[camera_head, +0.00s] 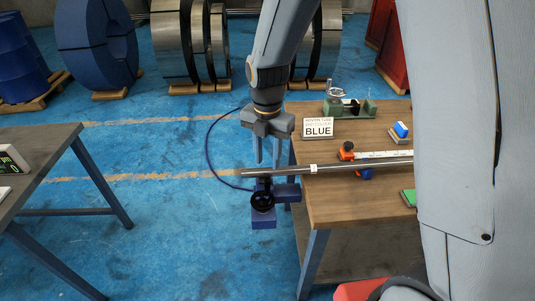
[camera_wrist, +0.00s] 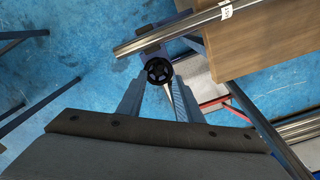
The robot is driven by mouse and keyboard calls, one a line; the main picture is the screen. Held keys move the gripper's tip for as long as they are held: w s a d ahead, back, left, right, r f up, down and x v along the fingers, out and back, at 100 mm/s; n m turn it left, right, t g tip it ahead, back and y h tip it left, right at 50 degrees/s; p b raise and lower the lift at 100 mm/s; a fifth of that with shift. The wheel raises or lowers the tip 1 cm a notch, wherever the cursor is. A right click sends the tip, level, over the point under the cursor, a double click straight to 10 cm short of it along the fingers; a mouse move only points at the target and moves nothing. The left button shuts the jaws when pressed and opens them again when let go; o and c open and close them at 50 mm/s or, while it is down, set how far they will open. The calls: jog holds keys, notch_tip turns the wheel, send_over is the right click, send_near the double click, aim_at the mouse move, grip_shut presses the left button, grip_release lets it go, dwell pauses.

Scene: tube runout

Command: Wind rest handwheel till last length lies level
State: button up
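A long grey tube (camera_head: 280,171) lies across the bench, its left end sticking out past the bench edge; a white band (camera_head: 313,169) is on it. Below the overhanging end is a blue rest (camera_head: 287,192) with a black handwheel (camera_head: 262,201). My gripper (camera_head: 267,162) points down above the wheel, fingers apart and empty, near the tube end. In the wrist view the handwheel (camera_wrist: 158,70) shows beyond and between the fingertips (camera_wrist: 158,82), not visibly gripped. The tube (camera_wrist: 175,33) crosses just past the wheel. I cannot tell whether the tube is level.
The wooden bench (camera_head: 345,205) holds a sign reading BLUE (camera_head: 318,128), a green device (camera_head: 350,108), an orange clamp (camera_head: 347,151) and a blue-topped block (camera_head: 401,131). A dark cable (camera_head: 208,150) loops left of the rest. Another table (camera_head: 45,160) stands left, with open blue floor between.

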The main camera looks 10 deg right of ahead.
aim_at(268, 179)
notch_tip(268, 179, down, 9)
jog(key=b, duration=0.6)
jog(key=shift+r, duration=0.25)
jog(key=shift+c, duration=0.5)
grip_shut()
